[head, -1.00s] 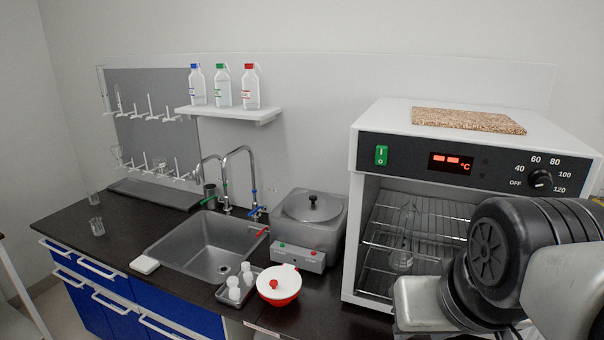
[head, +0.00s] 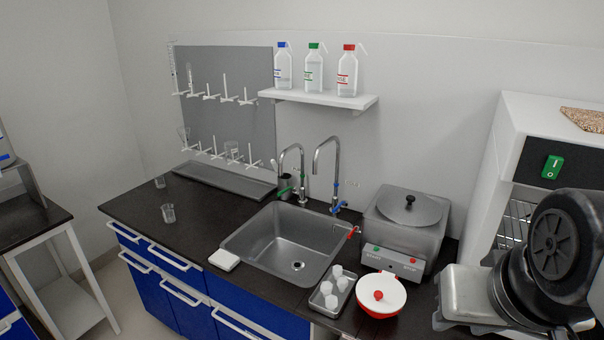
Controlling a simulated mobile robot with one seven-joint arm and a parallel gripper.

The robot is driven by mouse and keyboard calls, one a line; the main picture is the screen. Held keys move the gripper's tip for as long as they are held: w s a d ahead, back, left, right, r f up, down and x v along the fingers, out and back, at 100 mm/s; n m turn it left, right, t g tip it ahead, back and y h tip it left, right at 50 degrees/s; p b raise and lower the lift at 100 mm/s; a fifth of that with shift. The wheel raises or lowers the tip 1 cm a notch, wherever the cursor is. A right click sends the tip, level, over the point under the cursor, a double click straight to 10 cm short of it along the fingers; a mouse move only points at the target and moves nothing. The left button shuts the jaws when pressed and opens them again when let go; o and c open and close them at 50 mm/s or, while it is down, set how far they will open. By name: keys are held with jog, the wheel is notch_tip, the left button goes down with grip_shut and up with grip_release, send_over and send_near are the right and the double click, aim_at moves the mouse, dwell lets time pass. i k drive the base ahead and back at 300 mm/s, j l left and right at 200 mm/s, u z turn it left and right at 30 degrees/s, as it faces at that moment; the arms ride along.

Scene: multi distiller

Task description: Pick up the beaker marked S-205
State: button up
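Two small clear glass beakers stand on the dark counter left of the sink: a nearer beaker (head: 168,213) and a farther beaker (head: 160,181) by the drying rack. More glassware hangs on the rack pegs, including a piece at lower left (head: 183,133) and one at lower middle (head: 232,150). I cannot read any marking, so I cannot tell which one is S-205. My arm fills the lower right, far from these beakers. The fingers of my gripper are not visible.
A steel sink (head: 285,243) with two taps lies mid-counter. A water bath (head: 407,222), a red pot with white lid (head: 380,295) and a small tray (head: 331,301) stand right of it. An oven (head: 520,140) is at right. The counter's left part is mostly clear.

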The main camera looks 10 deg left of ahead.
aim_at(169, 214)
jog(key=i+j, duration=0.15)
jog(key=j, duration=0.4)
jog(key=i+j, duration=0.15)
jog(key=j, duration=0.45)
jog(key=i+j, duration=0.15)
jog(key=j, duration=0.4)
jog(key=i+j, duration=0.15)
jog(key=j, duration=0.4)
jog(key=i+j, duration=0.15)
jog(key=j, duration=0.4)
jog(key=i+j, duration=0.15)
jog(key=j, duration=0.45)
jog(key=i+j, duration=0.15)
jog(key=j, duration=0.4)
jog(key=i+j, duration=0.15)
jog(key=j, duration=0.4)
